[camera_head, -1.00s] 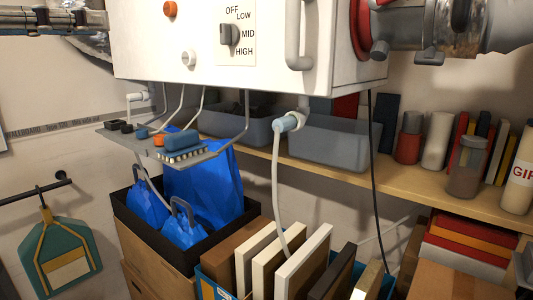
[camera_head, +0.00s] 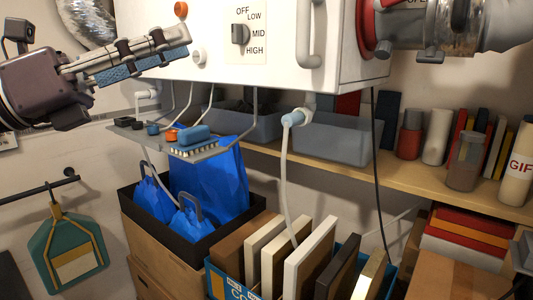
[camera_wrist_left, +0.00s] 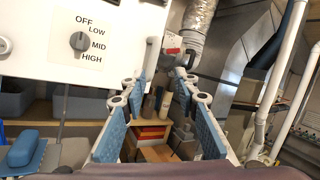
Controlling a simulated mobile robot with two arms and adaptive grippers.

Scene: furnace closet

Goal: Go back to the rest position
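My left gripper (camera_head: 178,46) reaches in from the upper left in the head view, in front of the left part of the white furnace box (camera_head: 290,60). Its fingers carry blue pads. In the left wrist view the two fingers (camera_wrist_left: 160,90) stand apart with nothing between them. The furnace's dial (camera_head: 240,34), marked OFF, LOW, MID and HIGH, is right of the fingertips in the head view and apart from them. My right gripper is not in view.
A small shelf with a blue brush (camera_head: 194,138) hangs below the furnace. A black crate (camera_head: 178,240) holds blue bags. Grey bins (camera_head: 325,142) and bottles stand on the wooden shelf (camera_head: 400,180). A pale hose (camera_head: 284,185) hangs from a pipe. A teal dustpan-like item (camera_head: 68,255) hangs at left.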

